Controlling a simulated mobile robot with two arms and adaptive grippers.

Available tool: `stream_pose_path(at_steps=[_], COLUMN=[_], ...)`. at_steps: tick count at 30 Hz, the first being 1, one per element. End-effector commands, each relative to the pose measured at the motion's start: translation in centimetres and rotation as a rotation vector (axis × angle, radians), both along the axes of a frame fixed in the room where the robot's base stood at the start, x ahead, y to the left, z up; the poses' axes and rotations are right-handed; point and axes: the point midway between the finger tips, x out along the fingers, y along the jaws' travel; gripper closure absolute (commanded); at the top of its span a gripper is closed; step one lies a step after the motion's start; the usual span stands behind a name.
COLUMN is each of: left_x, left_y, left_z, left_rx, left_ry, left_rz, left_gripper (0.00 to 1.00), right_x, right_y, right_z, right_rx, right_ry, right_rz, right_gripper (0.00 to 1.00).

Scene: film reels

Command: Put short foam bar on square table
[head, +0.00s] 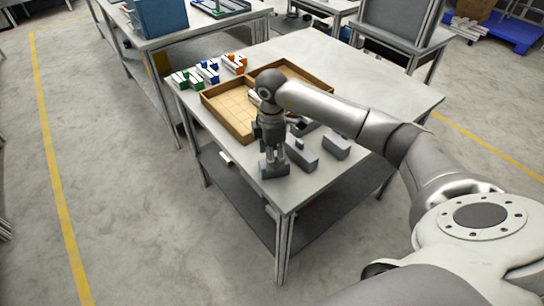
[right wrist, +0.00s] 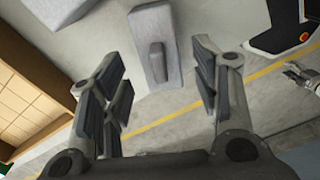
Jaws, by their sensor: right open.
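My right gripper (head: 273,170) points down over the near corner of the light grey table (head: 365,75). It is open and empty; in the right wrist view its fingers (right wrist: 160,72) stand apart. A grey foam block (right wrist: 155,25) with a small raised piece on it (right wrist: 157,62) shows between and beyond the fingers. In the head view a longer grey block (head: 301,156) lies just right of the gripper, and a shorter one (head: 337,147) lies further right. I cannot tell whether the gripper touches any block.
A wooden compartment tray (head: 238,127) is behind the gripper, partly hidden by my right arm. Green, blue and orange block groups (head: 208,71) stand along the table's left edge. The table's far right is clear. Another table with a blue bin (head: 160,17) stands at the back left.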

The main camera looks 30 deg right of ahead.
Motion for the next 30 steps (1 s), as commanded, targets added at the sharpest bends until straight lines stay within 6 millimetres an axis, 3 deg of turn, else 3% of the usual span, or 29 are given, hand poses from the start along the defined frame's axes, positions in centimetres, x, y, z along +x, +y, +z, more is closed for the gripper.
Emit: stream_pose_path(at_steps=[9,15,21,30], left_x=[0.0,0.0,0.0,0.0], left_y=[0.0,0.0,0.1,0.1], left_z=[-1.4,-1.8,-1.9,-1.9], left_rx=[0.000,0.001,0.001,0.001], left_ry=[0.000,0.000,0.000,0.001], left_rz=[0.000,-0.001,-0.001,0.000], left_gripper=[0.57,0.57,0.57,0.57], right_x=[0.1,0.1,0.0,0.0], right_y=[0.0,-0.1,0.0,0.0], right_z=[6.6,9.8,11.0,11.1], right_rx=[-0.001,-0.001,0.000,-0.001], right_ry=[-0.005,-0.002,0.000,0.001], right_rz=[0.001,0.000,0.000,0.000], right_gripper=[0.43,0.43,0.43,0.43])
